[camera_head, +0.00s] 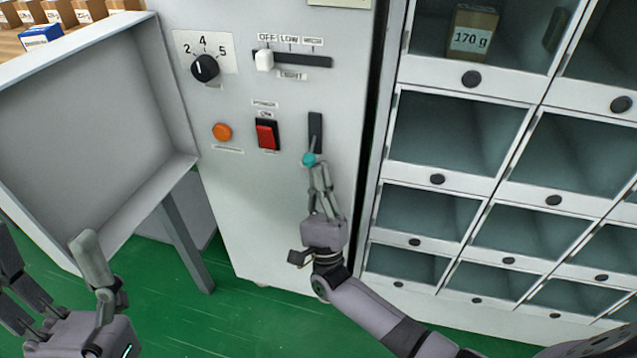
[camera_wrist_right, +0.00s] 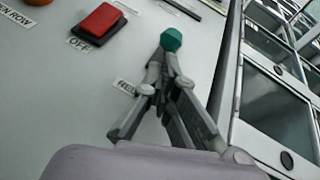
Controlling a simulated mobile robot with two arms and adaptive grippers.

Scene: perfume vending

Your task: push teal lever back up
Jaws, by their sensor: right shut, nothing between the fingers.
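The teal lever knob (camera_head: 309,159) sits at the lower end of a dark vertical slot (camera_head: 316,128) on the grey control panel. My right gripper (camera_head: 316,168) is shut and empty, with its fingertips at the underside of the knob. In the right wrist view the teal knob (camera_wrist_right: 171,40) shows just beyond the closed fingertips (camera_wrist_right: 163,58); I cannot tell whether they touch. The fingers hide part of the lever there. My left gripper (camera_head: 48,245) is open and empty at the lower left, away from the panel.
A red rocker switch (camera_head: 267,135), an orange button (camera_head: 222,132), a dial (camera_head: 205,68) and a white slider (camera_head: 264,60) are on the panel. Glass-fronted compartments (camera_head: 455,130) stand to the right. An open grey tray (camera_head: 90,130) is at the left.

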